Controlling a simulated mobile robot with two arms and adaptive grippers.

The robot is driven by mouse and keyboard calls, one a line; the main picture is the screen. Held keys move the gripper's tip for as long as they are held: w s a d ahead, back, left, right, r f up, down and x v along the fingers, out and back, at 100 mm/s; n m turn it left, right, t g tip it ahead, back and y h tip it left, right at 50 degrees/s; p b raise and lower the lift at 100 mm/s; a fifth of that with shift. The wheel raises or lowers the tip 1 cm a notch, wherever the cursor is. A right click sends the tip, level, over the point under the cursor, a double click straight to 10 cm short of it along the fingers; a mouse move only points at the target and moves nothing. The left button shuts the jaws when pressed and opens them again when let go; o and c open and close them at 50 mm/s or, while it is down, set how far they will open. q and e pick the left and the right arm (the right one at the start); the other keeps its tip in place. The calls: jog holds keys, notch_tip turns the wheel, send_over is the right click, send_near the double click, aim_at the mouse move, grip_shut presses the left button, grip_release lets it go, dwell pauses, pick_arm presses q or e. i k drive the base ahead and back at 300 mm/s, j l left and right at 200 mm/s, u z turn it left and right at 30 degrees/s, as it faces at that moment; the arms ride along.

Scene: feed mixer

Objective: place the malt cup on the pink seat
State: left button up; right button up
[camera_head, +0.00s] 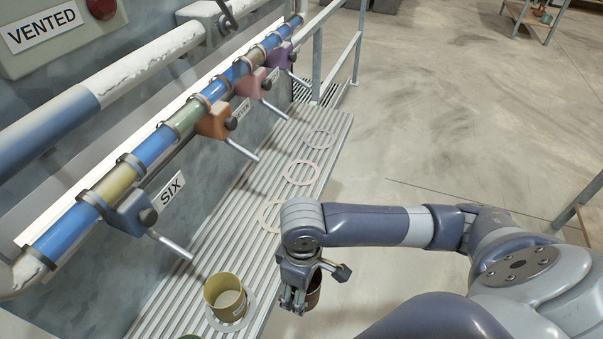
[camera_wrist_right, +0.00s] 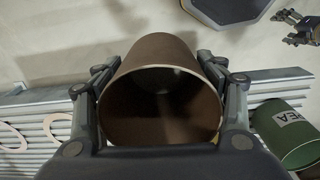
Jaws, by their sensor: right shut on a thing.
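My right gripper (camera_head: 296,300) is shut on a brown cup (camera_head: 315,289), held off the outer edge of the ribbed shelf. The brown cup (camera_wrist_right: 158,95) fills the middle of the right wrist view, mouth towards the camera, between both fingers (camera_wrist_right: 160,105). Its inside is dark and no label shows, so I cannot read whether it is malt. Several flat pale rings lie on the shelf; a pinkish one (camera_head: 289,172) lies bare, roughly out from the pink valve block (camera_head: 253,84). My left gripper (camera_wrist_right: 299,29) seems to show small in the wrist view.
A yellow cup (camera_head: 212,293) stands in the nearest ring on the ribbed shelf (camera_head: 216,222). A green cup (camera_wrist_right: 282,145) shows in the wrist view. Valve handles (camera_head: 243,150) stick out over the shelf. Bare rings (camera_head: 318,132) (camera_head: 263,216) lie either side of the pinkish one.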

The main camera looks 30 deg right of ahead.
aim_at(302, 172)
jog(key=i+l, duration=0.15)
jog(key=l, duration=0.3)
jog(key=i+l+u, duration=0.1)
jog(key=l, duration=0.4)
jog(key=i+l, duration=0.15)
jog(key=l, duration=0.3)
jog(key=i+l+u, duration=0.1)
jog(key=l, duration=0.4)
jog(key=i+l, duration=0.1)
jog(key=l, duration=0.35)
jog(key=i+l+u, duration=0.1)
jog(key=l, duration=0.4)
jog(key=l+u, duration=0.1)
jog(key=u, duration=0.8)
